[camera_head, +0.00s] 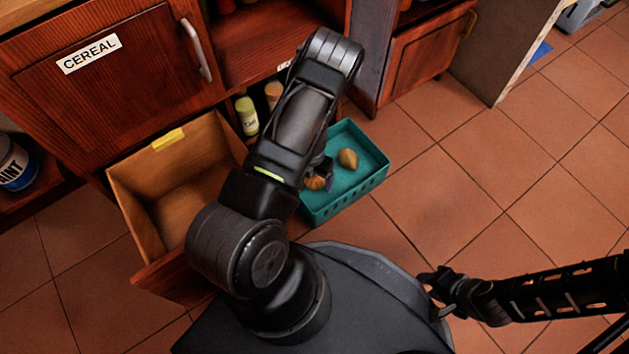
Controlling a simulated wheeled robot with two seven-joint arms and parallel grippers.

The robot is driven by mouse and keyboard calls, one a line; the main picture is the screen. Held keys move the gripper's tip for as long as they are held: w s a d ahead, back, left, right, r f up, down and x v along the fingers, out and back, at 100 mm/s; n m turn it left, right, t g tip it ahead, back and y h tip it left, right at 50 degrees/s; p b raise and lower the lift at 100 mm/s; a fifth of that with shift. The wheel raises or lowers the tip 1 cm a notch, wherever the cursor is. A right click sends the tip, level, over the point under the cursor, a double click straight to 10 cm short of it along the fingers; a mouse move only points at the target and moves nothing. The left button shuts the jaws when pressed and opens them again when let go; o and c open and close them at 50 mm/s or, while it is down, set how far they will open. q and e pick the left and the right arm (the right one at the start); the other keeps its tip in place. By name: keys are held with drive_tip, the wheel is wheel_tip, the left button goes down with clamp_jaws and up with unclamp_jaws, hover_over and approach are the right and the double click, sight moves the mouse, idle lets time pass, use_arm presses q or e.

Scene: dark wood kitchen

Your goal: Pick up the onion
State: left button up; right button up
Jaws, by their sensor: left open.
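A teal basket (350,196) stands on the tiled floor right of my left arm. In it lies a round orange-brown item that looks like the onion (315,183), and a tan, potato-like item (347,158) to its upper right. My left gripper (318,177) is low over the basket at the orange-brown item and open. My arm links hide part of the gripper and basket, so I cannot tell whether the fingers touch the item. My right gripper (432,291) is by my base, away from the basket; its fingers are too dark to read.
An open, empty-looking wooden drawer (185,190) with a yellow tag is left of my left arm. A cabinet labelled CEREAL (110,75) and a shelf with bottles (246,115) stand behind. The tiled floor (490,180) to the right is clear.

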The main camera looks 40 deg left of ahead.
use_arm(q)
drive_tip(key=shift+c, duration=0.2)
idle(0.3)
drive_tip(key=c, duration=1.5)
